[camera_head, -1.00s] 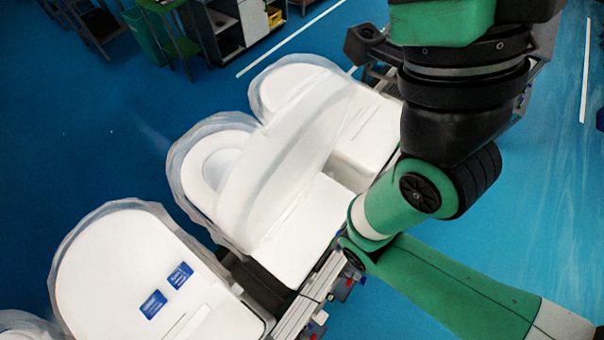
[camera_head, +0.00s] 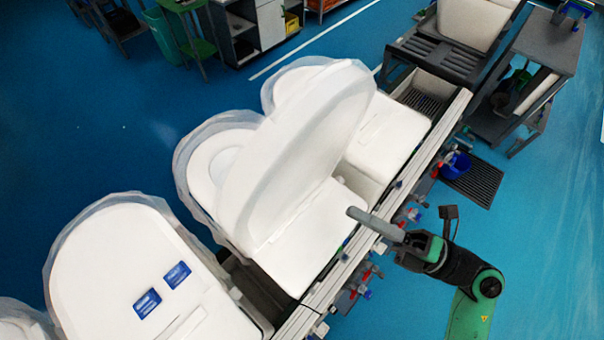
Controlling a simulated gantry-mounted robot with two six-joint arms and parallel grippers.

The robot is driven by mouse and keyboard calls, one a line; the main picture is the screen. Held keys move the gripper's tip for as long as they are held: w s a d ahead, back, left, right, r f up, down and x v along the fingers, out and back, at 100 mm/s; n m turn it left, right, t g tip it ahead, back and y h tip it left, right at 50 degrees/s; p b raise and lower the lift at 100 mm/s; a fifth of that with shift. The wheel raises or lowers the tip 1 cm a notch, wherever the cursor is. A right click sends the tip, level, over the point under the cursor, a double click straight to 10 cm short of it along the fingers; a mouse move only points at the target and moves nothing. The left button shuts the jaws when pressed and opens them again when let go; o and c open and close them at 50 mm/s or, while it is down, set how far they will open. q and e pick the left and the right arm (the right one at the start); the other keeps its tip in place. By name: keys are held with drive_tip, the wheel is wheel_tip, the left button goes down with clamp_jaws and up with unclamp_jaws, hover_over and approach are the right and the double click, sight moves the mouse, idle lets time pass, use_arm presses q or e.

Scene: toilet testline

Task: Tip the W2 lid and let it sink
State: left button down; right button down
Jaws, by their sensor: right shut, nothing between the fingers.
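The raised white lid (camera_head: 300,150) on the middle toilet (camera_head: 305,240) stands tilted up on its hinge. I take it for the W2 lid, though no label on it can be read. Part of the seat (camera_head: 203,163) shows to its left; the lid hides the rest. My right gripper (camera_head: 356,213) is shut and empty, to the right of the middle toilet near the rail. It points left and is apart from the lid. My left gripper is not in view.
A toilet with a closed lid and blue labels (camera_head: 115,260) stands at the lower left. Another white toilet (camera_head: 390,135) stands behind the raised lid. A metal rail (camera_head: 335,285) with valves runs along the right side. Blue floor (camera_head: 540,220) is clear further right.

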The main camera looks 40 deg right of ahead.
drive_tip(key=s+d+f+m+t+h, duration=0.1)
drive_tip(key=s+d+f+m+h, duration=0.25)
drive_tip(key=f+m+h, duration=0.2)
approach(312, 164)
drive_tip(key=shift+w+a+r+p, duration=0.1)
drive_tip(key=shift+a+p, duration=0.1)
drive_tip(key=shift+p, duration=0.2)
drive_tip(key=shift+w, duration=0.1)
drive_tip(key=shift+p+x, duration=1.8)
drive_tip(key=shift+x, duration=1.15)
drive_tip(key=shift+p+x, duration=0.6)
drive_tip(key=shift+x, duration=0.85)
drive_tip(key=shift+p+x, duration=0.35)
drive_tip(key=shift+x, duration=0.95)
drive_tip(key=shift+r, duration=0.15)
idle(0.6)
